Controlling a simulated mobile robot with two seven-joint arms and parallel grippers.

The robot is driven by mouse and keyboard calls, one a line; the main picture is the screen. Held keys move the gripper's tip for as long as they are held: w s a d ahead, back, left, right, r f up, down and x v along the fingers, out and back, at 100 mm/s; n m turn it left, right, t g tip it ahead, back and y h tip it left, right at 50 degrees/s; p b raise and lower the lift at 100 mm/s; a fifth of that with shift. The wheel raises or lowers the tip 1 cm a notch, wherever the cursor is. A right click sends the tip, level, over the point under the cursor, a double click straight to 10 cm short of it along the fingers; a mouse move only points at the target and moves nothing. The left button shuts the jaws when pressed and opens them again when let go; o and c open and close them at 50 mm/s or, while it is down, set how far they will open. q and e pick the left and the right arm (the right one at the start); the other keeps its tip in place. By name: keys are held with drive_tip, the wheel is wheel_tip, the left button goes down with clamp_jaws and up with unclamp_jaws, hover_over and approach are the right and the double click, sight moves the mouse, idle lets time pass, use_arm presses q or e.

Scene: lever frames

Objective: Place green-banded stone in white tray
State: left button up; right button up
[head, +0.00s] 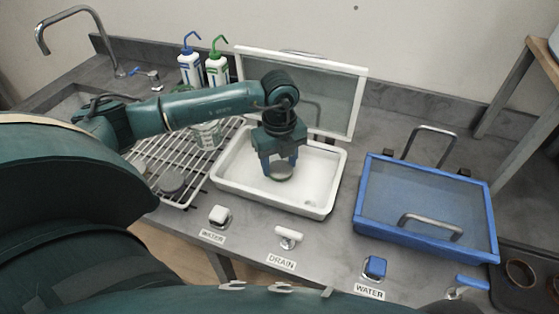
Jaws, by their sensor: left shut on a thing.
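The white tray (325,205) stands on the grey counter in the middle of the head view. Its clear, white-framed lid (335,95) is raised at the back. My left gripper (281,166) points down inside the tray's outline and is shut on a roundish grey-green stone (281,174). The fingers and wrist hide part of the stone, and its band cannot be made out clearly. I cannot tell whether the stone touches the tray floor. My right gripper is not in view.
Wash bottles (216,69) stand behind. Valves, including the white drain handle (288,234), line the front edge.

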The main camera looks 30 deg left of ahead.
use_arm(q)
drive_tip(key=shift+f, duration=0.25)
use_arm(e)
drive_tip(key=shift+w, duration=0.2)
use_arm(q)
drive_tip(key=shift+f, duration=0.1)
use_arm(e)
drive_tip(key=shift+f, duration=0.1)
use_arm(q)
drive_tip(key=o, duration=0.5)
drive_tip(key=shift+f, duration=0.1)
drive_tip(key=o, duration=0.5)
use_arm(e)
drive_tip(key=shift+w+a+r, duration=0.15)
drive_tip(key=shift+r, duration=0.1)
